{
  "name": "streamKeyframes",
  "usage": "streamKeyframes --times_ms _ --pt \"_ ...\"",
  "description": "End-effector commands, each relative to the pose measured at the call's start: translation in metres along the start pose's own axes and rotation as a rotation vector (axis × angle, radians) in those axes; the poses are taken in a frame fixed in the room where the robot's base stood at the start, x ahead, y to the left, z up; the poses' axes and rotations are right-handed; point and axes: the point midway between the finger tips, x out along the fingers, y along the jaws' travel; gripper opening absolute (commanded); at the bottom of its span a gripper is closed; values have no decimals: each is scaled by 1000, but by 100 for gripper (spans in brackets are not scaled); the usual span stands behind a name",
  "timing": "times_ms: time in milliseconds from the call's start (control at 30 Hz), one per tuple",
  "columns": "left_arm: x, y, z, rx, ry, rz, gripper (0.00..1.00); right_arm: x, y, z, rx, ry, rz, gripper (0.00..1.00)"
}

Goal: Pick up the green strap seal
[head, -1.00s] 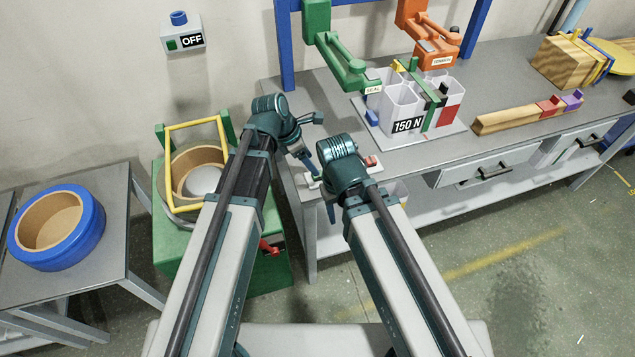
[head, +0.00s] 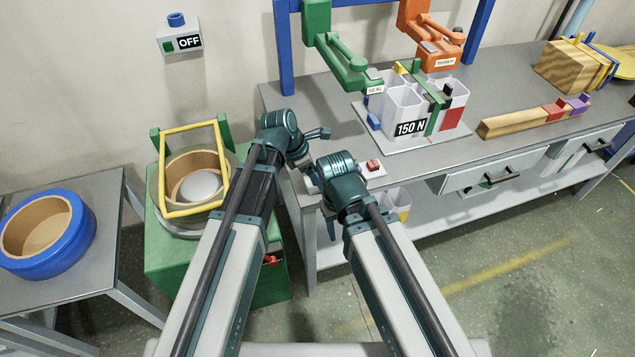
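A green strap (head: 435,112) runs down the front of the white bins (head: 404,106) marked 150 N on the bench. A small green piece (head: 416,66) stands at the top of the bins; I cannot tell whether it is the strap seal. A green arm labelled SEAL (head: 346,66) hangs over the bins' left side. My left gripper (head: 318,134) is over the bench's near left corner, away from the bins. My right gripper (head: 331,228) is mostly hidden behind its own wrist, in front of the bench edge. Neither gripper's opening can be made out.
A white plate with a red button (head: 373,165) lies at the bench corner. An orange arm (head: 429,38) hangs over the bins. A long wooden bar (head: 512,121) lies to their right. A green stand (head: 185,242) and a blue ring (head: 78,240) are at the left.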

Motion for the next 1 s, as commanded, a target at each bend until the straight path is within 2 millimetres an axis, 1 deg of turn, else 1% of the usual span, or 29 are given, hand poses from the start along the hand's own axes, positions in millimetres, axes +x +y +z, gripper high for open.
streamKeyframes --times_ms 67,100,167,200,267,300,433,467,800,1000 --pt "-1 0 0 0 0 0 68 -1 0 0 0 0 0 50" --pt "-1 0 0 0 0 0 61 -1 0 0 0 0 0 50" --pt "-1 0 0 0 0 0 50 -1 0 0 0 0 0 50" --pt "-1 0 0 0 0 0 43 -1 0 0 0 0 0 50" --pt "-1 0 0 0 0 0 32 -1 0 0 0 0 0 50" --pt "-1 0 0 0 0 0 25 -1 0 0 0 0 0 50" --pt "-1 0 0 0 0 0 2 -1 0 0 0 0 0 50" --pt "-1 0 0 0 0 0 0 -1 0 0 0 0 0 50" --pt "-2 0 0 0 0 0 0 -2 0 0 0 0 0 50" --pt "-12 3 0 1 0 0 0 -11 1 1 0 0 0 50"
